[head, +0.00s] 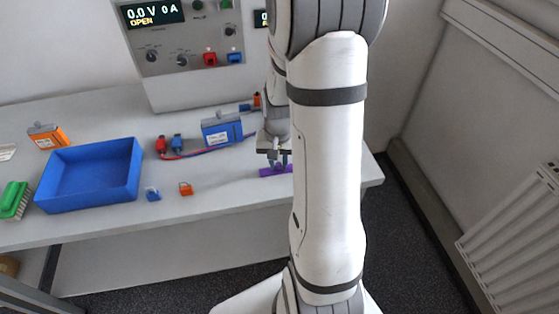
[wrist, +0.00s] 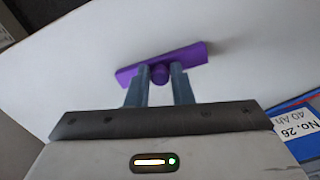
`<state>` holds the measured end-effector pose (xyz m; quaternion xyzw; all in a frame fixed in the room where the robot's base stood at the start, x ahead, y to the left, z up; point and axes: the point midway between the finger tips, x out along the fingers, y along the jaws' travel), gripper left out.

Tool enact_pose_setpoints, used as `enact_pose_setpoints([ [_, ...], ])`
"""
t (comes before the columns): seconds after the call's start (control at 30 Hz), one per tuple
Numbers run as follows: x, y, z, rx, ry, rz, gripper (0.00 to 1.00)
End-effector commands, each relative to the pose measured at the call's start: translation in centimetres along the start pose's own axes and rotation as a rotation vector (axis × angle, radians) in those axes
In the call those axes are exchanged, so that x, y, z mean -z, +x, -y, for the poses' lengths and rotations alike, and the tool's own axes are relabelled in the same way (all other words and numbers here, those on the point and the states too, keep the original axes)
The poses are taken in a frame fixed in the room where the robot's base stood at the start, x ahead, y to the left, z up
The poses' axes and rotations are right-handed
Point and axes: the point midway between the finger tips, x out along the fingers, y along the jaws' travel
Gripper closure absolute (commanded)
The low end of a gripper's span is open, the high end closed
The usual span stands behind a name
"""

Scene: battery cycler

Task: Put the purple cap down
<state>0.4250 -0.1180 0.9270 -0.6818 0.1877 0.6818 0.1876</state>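The purple cap (wrist: 190,56) is a long flat bar with a round knob in its middle. In the wrist view my gripper (wrist: 161,70) has one finger on each side of the knob, with no clear gap, so it looks shut on it. The head view shows the cap (head: 275,171) below my gripper (head: 278,160), at the right part of the bench near its front. It is at or just above the white top; I cannot tell if it touches. My arm hides part of its right side.
Small blue (head: 152,194) and orange (head: 186,188) caps lie left of the gripper. A blue battery (head: 222,131) with leads stands behind it, before the cycler (head: 185,75).

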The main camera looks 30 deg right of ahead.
Motion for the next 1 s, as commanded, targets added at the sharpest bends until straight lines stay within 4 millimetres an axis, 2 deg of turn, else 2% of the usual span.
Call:
enact_pose_setpoints([
  [0.03, 0.0, -0.1, 0.0, 0.000, 0.000, 0.000, 0.76],
  [0.2, 0.0, -0.1, 0.0, 0.000, 0.001, 0.000, 0.63],
  [0.43, 0.0, -0.1, -0.1, 0.000, 0.001, 0.000, 0.63],
  [0.57, 0.1, -0.9, -0.1, 0.001, 0.001, -0.002, 0.63],
  [1.0, 0.1, -9.7, -0.1, 0.001, 0.002, -0.004, 0.63],
])
